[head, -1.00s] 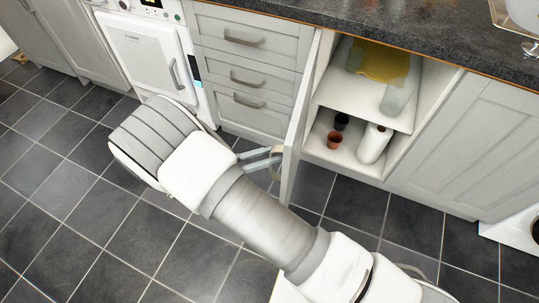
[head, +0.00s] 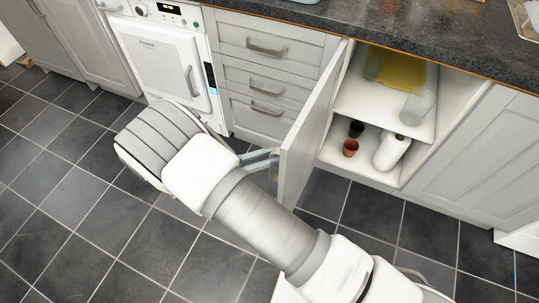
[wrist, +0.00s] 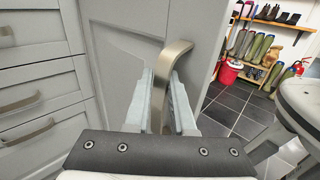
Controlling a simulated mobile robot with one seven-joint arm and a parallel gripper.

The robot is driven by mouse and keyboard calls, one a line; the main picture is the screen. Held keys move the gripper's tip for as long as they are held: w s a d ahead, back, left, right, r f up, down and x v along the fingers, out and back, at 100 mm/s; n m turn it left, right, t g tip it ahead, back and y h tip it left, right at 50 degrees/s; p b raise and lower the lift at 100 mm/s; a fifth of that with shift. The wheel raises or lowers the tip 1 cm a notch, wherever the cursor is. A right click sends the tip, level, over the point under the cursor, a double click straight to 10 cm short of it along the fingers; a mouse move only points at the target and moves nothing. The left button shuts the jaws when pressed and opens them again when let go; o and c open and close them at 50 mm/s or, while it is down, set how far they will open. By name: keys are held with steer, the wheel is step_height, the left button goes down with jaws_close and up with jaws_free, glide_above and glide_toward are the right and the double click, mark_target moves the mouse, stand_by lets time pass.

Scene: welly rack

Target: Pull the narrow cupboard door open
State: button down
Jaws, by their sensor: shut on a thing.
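The narrow cupboard door (head: 312,125) stands open, swung out from the cabinet front on its left-hand side. Its outer face (wrist: 122,50) fills the middle of the wrist view. My gripper (wrist: 172,105) is shut on the door's curved metal handle (wrist: 167,68), with one finger on each side of it. In the head view my gripper (head: 262,163) is at the door's left face, and the handle is mostly hidden there. The open cupboard (head: 385,95) shows two levels, with a yellow item and a clear container above, and small pots and a white bottle below.
Drawers (head: 265,85) with metal handles are left of the door, beside a white oven (head: 165,65). A dark worktop (head: 420,30) runs above. Tiled floor (head: 60,190) is clear on the left. A boot rack (wrist: 265,40) and red bucket (wrist: 229,72) stand farther off.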

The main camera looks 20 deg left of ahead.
steer(key=shift+w+r, duration=0.1)
steer(key=shift+w, duration=0.15)
steer(key=c, duration=0.7)
jaws_free()
steer(key=shift+s, duration=0.1)
steer(key=shift+a, duration=0.1)
steer(key=v, duration=1.7)
steer(key=shift+s+a, duration=0.1)
steer(key=shift+a, duration=0.05)
